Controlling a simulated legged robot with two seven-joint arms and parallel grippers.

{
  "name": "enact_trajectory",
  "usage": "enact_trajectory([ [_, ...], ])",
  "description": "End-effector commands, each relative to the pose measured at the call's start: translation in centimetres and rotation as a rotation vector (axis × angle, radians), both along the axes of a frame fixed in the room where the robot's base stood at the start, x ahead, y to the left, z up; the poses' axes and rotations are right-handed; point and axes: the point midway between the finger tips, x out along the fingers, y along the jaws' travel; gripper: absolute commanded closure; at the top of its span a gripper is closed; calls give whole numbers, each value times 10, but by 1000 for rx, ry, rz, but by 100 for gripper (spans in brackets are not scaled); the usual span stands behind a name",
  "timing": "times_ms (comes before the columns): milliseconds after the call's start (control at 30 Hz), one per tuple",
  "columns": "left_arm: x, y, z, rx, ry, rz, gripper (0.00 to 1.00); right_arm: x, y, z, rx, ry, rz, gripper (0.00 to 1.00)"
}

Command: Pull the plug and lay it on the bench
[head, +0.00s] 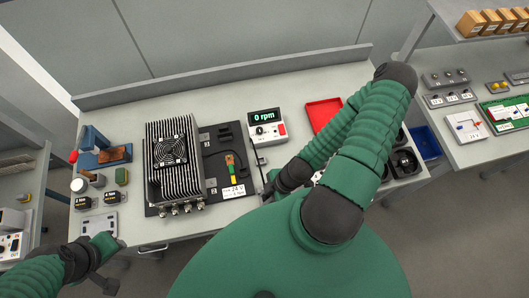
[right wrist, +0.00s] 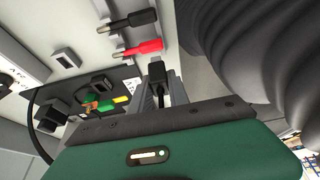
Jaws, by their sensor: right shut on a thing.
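My right gripper (right wrist: 160,95) is shut on a small black plug (right wrist: 157,72), held between its fingertips in the right wrist view. In the head view the right gripper (head: 268,190) is low over the bench (head: 225,228), at the right edge of the black board. The plug is too small there to make out, and I cannot tell whether it touches anything. My left gripper (head: 106,246) is at the bench's front left edge, with its fingers unclear.
A box reading 0 rpm (head: 265,122) and a red tray (head: 322,113) are behind. Black (right wrist: 132,21) and red (right wrist: 138,48) leads lie near the right gripper. The front bench strip is clear.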

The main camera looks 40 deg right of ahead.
Motion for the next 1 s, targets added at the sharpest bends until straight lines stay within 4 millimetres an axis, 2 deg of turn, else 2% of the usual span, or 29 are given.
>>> enact_trajectory([
  [200,0,0,1,0,0,0,64,0,-1,1,0,0,0,100],
  [1000,0,0,37,0,0,0,64,0,-1,41,0,1,0,100],
])
